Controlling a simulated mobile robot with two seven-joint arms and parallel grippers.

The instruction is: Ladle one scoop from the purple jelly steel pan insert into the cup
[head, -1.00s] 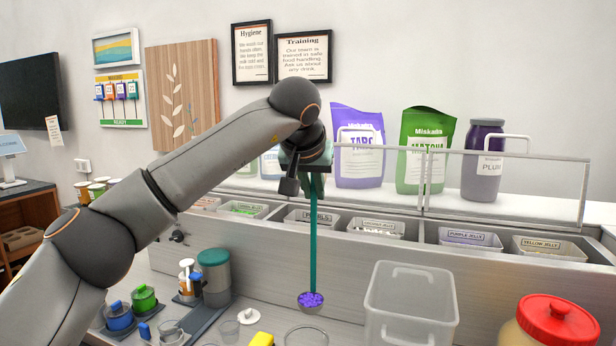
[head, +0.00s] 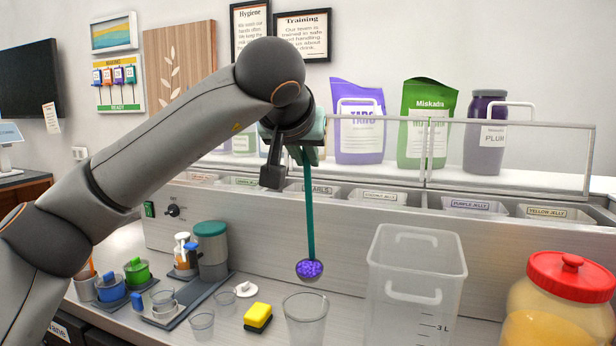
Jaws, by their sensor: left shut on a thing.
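My left gripper (head: 306,146) is shut on the teal handle of a ladle (head: 309,205), which hangs almost upright below it. The ladle's bowl holds purple jelly (head: 310,269). The bowl is in the air just above a clear, empty-looking cup (head: 305,318) on the counter, apart from its rim. The purple jelly pan insert (head: 474,206) sits in the raised rack at the right, with its label showing; its contents are hidden from this angle. My right gripper is not in view.
A clear square container (head: 415,285) stands right of the cup, and a red-lidded jar (head: 562,305) further right. A yellow sponge (head: 258,317) and small cups (head: 201,325) lie to the left. A clear guard (head: 500,155) runs above the pan inserts.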

